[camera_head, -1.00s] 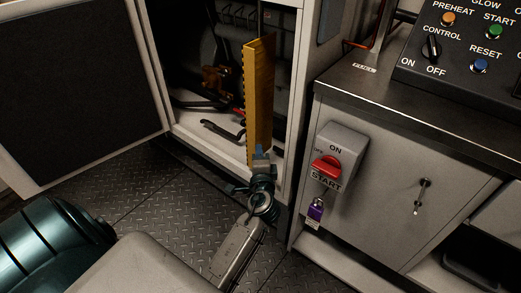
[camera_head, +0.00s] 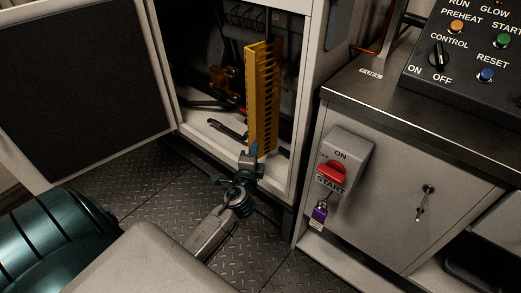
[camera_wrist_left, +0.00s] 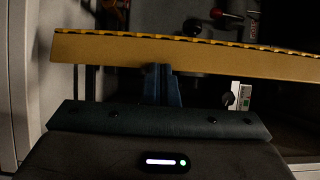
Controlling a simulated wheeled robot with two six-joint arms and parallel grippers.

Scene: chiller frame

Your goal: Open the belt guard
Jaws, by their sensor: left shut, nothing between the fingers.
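The belt guard (camera_head: 263,95) is a tall yellow panel standing upright in the open cabinet, swung out toward the cabinet's front opening. Its slotted face shows to the right. My left gripper (camera_head: 250,154) is at the guard's lower front edge, its fingers shut with nothing between them. In the left wrist view the guard (camera_wrist_left: 210,54) runs across the picture as a yellow strip. The shut fingertips (camera_wrist_left: 161,72) reach its near edge and seem to touch it; exact contact is hard to tell. My right gripper is not in view.
The cabinet door (camera_head: 75,85) stands open at the left. Dark hoses and machinery (camera_head: 215,95) fill the cabinet. At the right, a grey switch box (camera_head: 345,155) with a red handle (camera_head: 330,171) and purple padlock (camera_head: 320,212) is on the counter front. Tread-plate floor (camera_head: 160,185) is open below.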

